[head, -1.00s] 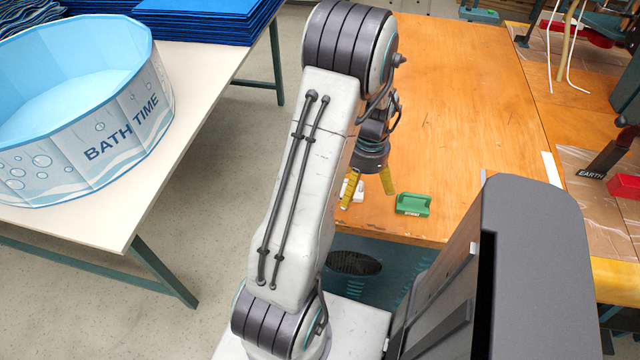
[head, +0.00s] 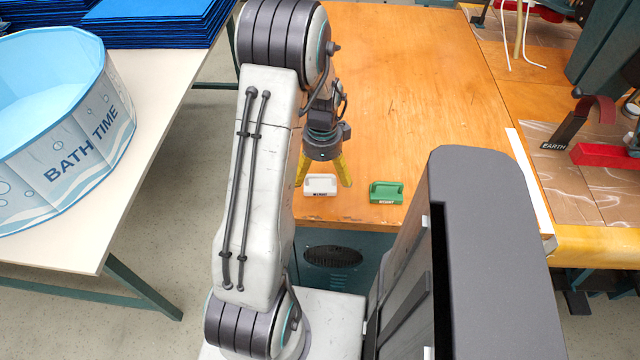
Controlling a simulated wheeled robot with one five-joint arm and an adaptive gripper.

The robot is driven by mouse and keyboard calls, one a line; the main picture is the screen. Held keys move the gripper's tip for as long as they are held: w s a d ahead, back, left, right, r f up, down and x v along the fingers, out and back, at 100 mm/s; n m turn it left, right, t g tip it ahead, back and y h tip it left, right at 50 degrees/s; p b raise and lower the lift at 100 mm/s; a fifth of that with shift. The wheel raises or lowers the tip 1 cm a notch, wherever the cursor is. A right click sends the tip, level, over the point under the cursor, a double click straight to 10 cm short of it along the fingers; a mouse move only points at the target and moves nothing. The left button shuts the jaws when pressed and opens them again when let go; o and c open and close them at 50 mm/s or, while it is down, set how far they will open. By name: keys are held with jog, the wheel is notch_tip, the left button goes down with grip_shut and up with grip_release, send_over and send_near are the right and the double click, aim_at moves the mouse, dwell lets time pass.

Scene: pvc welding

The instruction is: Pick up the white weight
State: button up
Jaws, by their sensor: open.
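The white weight (head: 320,185) sits on the wooden table near its front edge, with dark lettering on its front. My gripper (head: 324,183) points down at it, with its yellow fingers spread to the left and right of the weight. The gripper is open. Whether the fingers touch the weight cannot be told from this view. A green weight (head: 386,192) of similar shape sits just to the right on the same table.
The wooden table (head: 420,90) is clear behind the weights. A welding bench (head: 560,170) with red clamps stands at the right. A blue "BATH TIME" tub (head: 75,130) stands on a pale table (head: 150,150) at the left.

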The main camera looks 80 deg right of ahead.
aim_at(320, 187)
jog(key=shift+w+f+p, duration=0.15)
jog(key=shift+f, duration=1.45)
jog(key=shift+w+f+p, duration=0.1)
jog(key=shift+f+p, duration=0.05)
jog(key=shift+f, duration=1.45)
jog(key=shift+c, duration=0.3)
jog(key=c, duration=1.2)
jog(key=shift+c, duration=0.6)
jog(key=shift+r, duration=0.15)
